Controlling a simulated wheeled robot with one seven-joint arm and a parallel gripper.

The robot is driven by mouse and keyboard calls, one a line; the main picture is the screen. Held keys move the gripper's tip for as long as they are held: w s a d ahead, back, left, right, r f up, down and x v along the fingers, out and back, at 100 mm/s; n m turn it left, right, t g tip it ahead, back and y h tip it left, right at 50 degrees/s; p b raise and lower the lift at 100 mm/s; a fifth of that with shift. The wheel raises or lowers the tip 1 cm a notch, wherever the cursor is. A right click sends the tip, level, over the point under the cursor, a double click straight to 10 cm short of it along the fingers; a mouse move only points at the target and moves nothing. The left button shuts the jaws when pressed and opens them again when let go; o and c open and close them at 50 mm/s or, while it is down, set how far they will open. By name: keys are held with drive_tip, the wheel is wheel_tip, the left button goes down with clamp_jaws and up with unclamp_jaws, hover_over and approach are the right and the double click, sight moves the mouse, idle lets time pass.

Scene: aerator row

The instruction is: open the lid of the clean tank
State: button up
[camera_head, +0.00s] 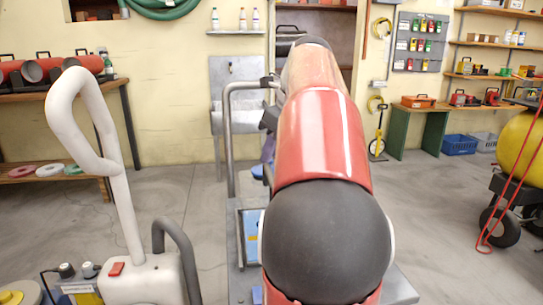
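I cannot make out the clean tank or its lid for certain. A white machine (150,282) stands at the lower left, with a tall looped white handle, a red switch and a dark curved grip; its lower part is cut off by the frame. A grey metal-framed unit (231,135) with a bent tube stands in the middle, largely hidden behind my red and dark-grey arm. My arm reaches forward and covers the centre of the view.
A workbench (62,96) with red cylinders is at the left. A green bench (424,112) stands at the back right, with blue and grey baskets (459,145) nearby. A yellow wheeled tank (521,148) with a red hose is at the right. Concrete floor (430,215) is clear right of centre.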

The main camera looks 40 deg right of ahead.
drive_tip(key=shift+w+f, duration=0.15)
drive_tip(key=shift+f, duration=0.25)
clamp_jaws()
drive_tip(key=shift+a+r, duration=0.1)
drive_tip(key=shift+r, duration=0.05)
